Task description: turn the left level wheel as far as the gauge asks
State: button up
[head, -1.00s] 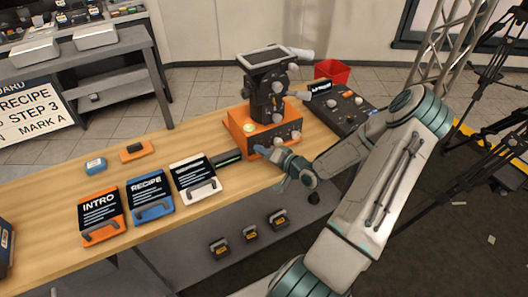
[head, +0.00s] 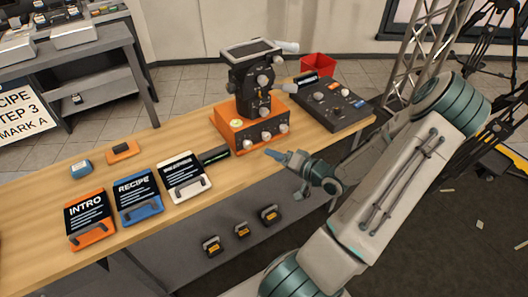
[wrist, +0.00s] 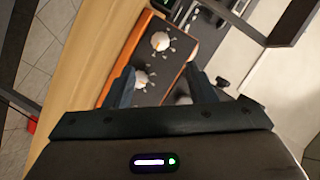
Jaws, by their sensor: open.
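The orange console (head: 222,138) stands on the table with a black camera-like unit on top. Its front carries a row of pale knobs: the left wheel (head: 240,151), a middle one (head: 265,136) and a right one (head: 283,128). My gripper (head: 275,155) is in front of the console, apart from it, below and right of the left wheel. In the wrist view my gripper (wrist: 163,86) is open and empty; one pale knob (wrist: 141,79) shows between the fingers and another (wrist: 160,41) beyond them. I cannot make out a gauge reading.
A dark strip with a green line (head: 215,155) lies left of the console. A dark control panel (head: 330,103) is right of it, a red bin (head: 317,66) behind. INTRO (head: 90,220), RECIPE (head: 138,197) and white (head: 183,178) slates lie left. Several small boxes sit on the lower shelf (head: 210,222).

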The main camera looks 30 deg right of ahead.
jog(key=shift+v, duration=1.45)
